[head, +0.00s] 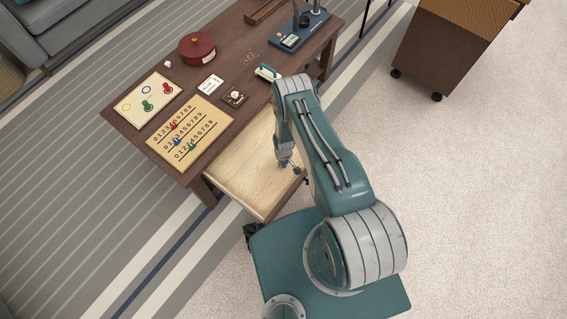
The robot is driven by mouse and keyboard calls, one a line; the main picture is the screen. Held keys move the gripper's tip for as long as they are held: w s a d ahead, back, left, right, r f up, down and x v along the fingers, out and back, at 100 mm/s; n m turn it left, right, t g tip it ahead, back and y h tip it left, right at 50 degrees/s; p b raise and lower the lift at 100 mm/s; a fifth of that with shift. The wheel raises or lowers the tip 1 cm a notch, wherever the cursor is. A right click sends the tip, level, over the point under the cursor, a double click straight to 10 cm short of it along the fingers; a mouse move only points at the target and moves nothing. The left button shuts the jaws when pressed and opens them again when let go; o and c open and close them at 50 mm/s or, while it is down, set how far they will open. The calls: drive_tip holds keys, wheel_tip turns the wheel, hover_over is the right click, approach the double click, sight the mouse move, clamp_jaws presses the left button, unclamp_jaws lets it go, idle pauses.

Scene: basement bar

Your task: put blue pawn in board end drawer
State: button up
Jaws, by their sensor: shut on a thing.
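The board end drawer (240,176) is pulled out from the near end of the wooden table. Its pale, flat inside looks empty. My gripper (290,167) points down over the right part of the drawer. It is shut on a small blue thing, which looks like the blue pawn (283,164); the fingers hide much of it. I cannot tell whether the pawn touches the drawer floor. Another small blue piece (178,142) stands on the numbered board (212,139), near a red and a green piece.
A card with rings (160,87) holds a red and a green pawn; its blue ring is empty. The table (235,55) also bears a red round box (197,49), a small dark box (235,97) and a blue device (300,32). A brown wheeled cabinet (445,45) stands at right.

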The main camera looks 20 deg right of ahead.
drive_tip(key=shift+f, duration=0.3)
drive_tip(key=o, duration=0.8)
